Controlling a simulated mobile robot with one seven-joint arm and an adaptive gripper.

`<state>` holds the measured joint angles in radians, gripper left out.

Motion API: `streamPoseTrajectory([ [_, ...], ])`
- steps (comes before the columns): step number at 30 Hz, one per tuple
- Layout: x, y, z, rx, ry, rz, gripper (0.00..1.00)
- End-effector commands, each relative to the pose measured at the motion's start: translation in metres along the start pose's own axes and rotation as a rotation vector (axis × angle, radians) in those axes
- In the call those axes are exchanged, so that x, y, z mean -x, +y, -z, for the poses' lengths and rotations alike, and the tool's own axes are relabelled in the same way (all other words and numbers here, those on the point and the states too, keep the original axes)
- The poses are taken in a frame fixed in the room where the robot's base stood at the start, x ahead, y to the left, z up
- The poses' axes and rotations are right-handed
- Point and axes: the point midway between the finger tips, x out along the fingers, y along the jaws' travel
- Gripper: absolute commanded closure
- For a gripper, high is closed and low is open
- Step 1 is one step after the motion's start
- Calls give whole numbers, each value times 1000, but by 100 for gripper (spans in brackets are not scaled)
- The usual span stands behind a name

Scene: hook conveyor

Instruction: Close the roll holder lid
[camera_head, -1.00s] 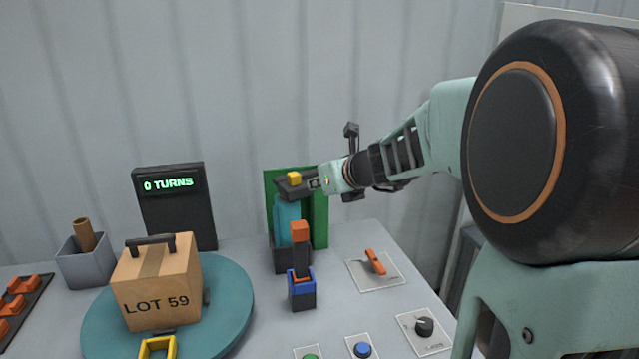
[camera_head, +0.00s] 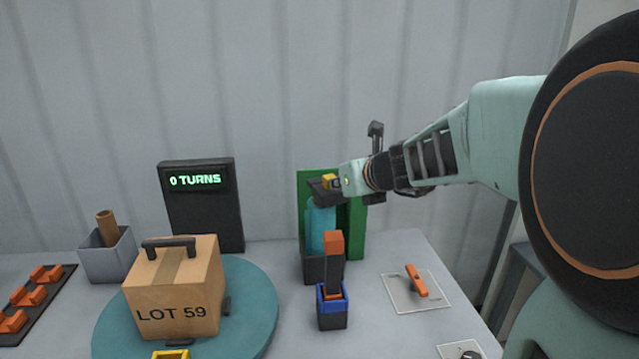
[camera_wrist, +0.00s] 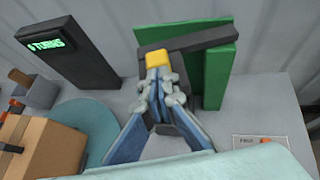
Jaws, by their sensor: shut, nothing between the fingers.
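The roll holder has a green back panel (camera_head: 357,225), a dark base (camera_head: 316,268) and a standing teal roll (camera_head: 320,225). Its dark lid (camera_head: 317,187) is over the roll's top and carries a yellow tab (camera_head: 331,181). My fingers hide part of the holder in the wrist view.
A blue-and-black block with an orange-topped lever (camera_head: 333,242) stands in front of the holder. An orange switch (camera_head: 415,281) on a plate is to the right. A carton (camera_head: 175,290) sits on the teal turntable (camera_head: 252,305), left. A dark display (camera_head: 203,215) reads 0 TURNS.

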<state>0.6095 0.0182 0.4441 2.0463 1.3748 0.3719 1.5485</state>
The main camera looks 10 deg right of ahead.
Motion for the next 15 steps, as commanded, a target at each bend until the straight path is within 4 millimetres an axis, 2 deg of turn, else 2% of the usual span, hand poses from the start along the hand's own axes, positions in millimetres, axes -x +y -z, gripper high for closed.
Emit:
streamPoseTrajectory([
  [8, -1, 1, 0, 0, 0, -1, 100],
  [15, -14, 16, -9, 1, 1, -7, 100],
])
